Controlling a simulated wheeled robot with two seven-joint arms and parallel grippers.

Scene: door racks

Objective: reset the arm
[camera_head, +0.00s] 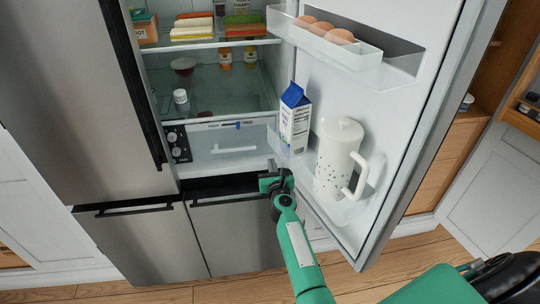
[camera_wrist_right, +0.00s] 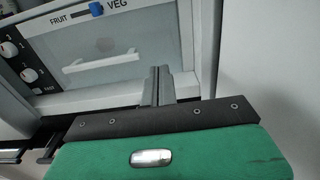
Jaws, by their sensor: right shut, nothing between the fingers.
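My right arm (camera_head: 300,255) is green and reaches up from the bottom of the head view to the open refrigerator. My right gripper (camera_head: 273,183) is at the lower front of the fridge, by the hinge side of the open door (camera_head: 408,140). In the right wrist view its two grey fingers (camera_wrist_right: 157,84) are together and empty, in front of the fruit and veg drawer (camera_wrist_right: 105,60). The left gripper is not in view.
The door shelves hold a milk carton (camera_head: 295,118), a white pitcher (camera_head: 338,160) and eggs (camera_head: 322,29). Fridge shelves (camera_head: 205,120) hold jars and food packs. Closed lower drawers (camera_head: 150,245) stand below. Wooden floor (camera_head: 365,280) lies in front.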

